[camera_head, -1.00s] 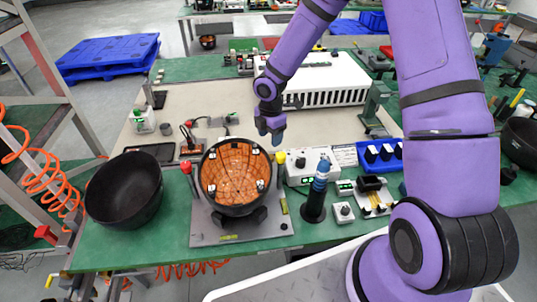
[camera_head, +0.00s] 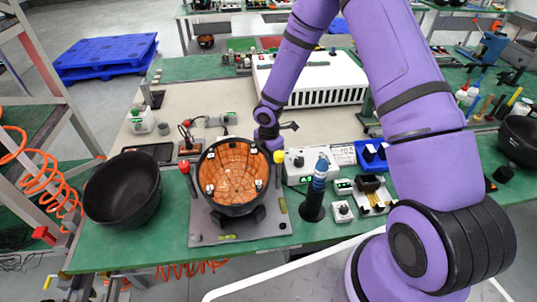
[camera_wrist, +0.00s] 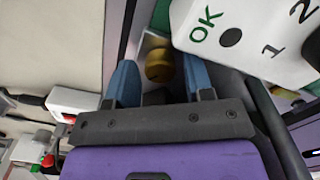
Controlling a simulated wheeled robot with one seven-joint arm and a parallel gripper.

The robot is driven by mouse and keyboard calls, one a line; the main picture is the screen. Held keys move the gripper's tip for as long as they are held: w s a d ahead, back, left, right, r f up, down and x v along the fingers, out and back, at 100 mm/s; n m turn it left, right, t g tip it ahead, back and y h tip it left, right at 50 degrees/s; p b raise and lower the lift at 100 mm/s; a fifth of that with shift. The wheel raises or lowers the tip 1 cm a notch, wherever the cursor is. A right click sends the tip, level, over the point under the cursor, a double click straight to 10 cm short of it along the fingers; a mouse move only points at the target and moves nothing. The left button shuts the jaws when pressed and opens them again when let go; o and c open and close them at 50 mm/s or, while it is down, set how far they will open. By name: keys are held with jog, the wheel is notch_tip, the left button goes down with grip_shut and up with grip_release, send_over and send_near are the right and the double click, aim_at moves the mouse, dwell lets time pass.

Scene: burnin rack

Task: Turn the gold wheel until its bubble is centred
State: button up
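My gripper (camera_head: 269,143) is at the back right of the plate with the orange-lined black bowl (camera_head: 235,173). In the wrist view my gripper (camera_wrist: 160,78) has its two blue fingers apart, with a round gold knob (camera_wrist: 158,65) between their tips. The fingers do not clearly touch it. A yellow knob (camera_head: 279,157) stands just beside my gripper in the head view; I cannot tell whether it is the same part. Yellow-green level vials lie on the plate's right side (camera_head: 283,205) and front (camera_head: 228,237). Their bubbles are too small to read.
A white OK box (camera_wrist: 245,35) is close to my fingers in the wrist view. A red knob (camera_head: 185,167) stands at the plate's left.

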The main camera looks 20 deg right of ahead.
jog(key=c, duration=0.6)
jog(key=shift+c, duration=0.2)
jog(key=n, duration=0.4)
jog(key=shift+n, duration=2.5)
jog(key=o, duration=0.9)
